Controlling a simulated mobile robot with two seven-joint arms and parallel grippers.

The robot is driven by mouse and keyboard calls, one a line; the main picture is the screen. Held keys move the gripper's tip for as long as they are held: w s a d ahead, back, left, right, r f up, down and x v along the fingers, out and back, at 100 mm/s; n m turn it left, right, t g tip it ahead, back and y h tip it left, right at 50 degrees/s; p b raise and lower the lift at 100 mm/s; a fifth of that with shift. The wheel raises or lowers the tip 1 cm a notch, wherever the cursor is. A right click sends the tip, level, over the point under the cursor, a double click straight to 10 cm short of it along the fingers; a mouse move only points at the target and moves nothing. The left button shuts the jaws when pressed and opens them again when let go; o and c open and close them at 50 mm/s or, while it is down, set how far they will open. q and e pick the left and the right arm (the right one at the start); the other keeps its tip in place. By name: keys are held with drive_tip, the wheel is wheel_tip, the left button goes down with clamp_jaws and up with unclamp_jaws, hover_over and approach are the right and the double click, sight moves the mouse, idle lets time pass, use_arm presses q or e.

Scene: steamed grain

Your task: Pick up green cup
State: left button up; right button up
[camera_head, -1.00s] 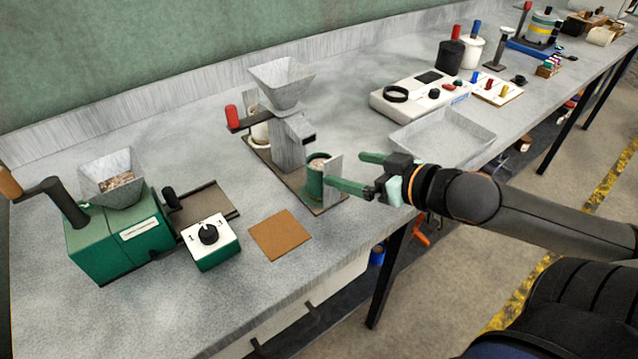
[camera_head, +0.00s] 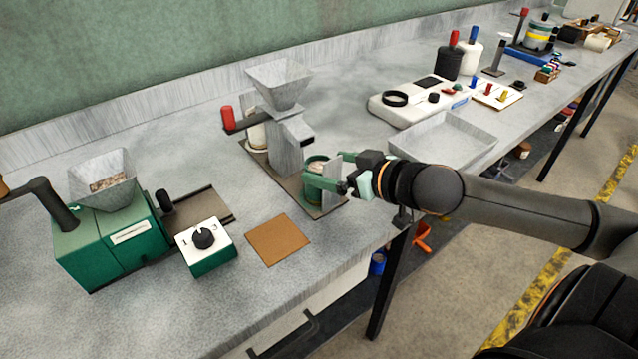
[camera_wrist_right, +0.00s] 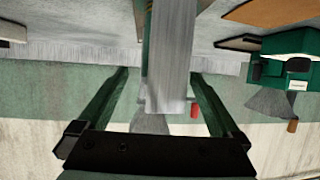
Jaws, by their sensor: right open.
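The green cup (camera_head: 313,192) stands upright on the base of the grey grinder (camera_head: 287,145), with pale grain in it. A flat grey plate (camera_head: 332,194) stands at its right side, facing my arm. My right gripper (camera_head: 321,168) is open at the cup, one green finger on the near side and the other partly hidden behind the plate. In the wrist view, the open fingers (camera_wrist_right: 160,75) lie either side of the grey plate (camera_wrist_right: 168,55), with gaps visible. I cannot tell whether a finger touches the cup. My left gripper is not in view.
A brown square mat (camera_head: 277,240) and a green-and-white dial box (camera_head: 206,245) lie left of the cup. A green mill (camera_head: 110,240) stands further left. A grey tray (camera_head: 440,140) is behind my right arm. The bench's front edge is close to the cup.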

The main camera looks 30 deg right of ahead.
sight(311, 165)
drive_tip(key=shift+x, duration=1.9)
drive_tip(key=shift+s+a+f, duration=0.1)
drive_tip(key=shift+a, duration=0.05)
clamp_jaws()
